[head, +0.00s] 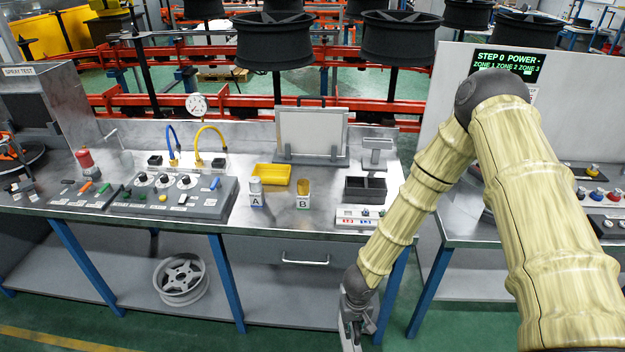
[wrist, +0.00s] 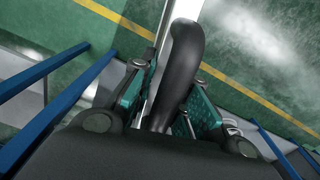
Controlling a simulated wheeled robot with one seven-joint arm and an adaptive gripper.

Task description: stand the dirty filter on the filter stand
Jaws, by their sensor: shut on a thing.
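My gripper (head: 355,325) hangs low in front of the bench, near the bottom edge of the head view. In the wrist view its teal-padded fingers (wrist: 168,110) are shut on a dark, rounded, curved thing (wrist: 186,60). A pale narrow strip shows behind that thing; I cannot tell whether it belongs to it, nor whether the held thing is the dirty filter. A pale framed panel (head: 312,133) stands upright at the back of the bench on a dark-footed stand (head: 290,159). I cannot tell whether this is the filter stand.
The bench (head: 225,228) holds a yellow tray (head: 270,174), jars marked A (head: 255,188) and B (head: 303,190), a dark bin (head: 365,190) and a switch panel (head: 175,198). A drawer handle (head: 305,261) faces front. A wheel (head: 181,278) lies on the lower shelf.

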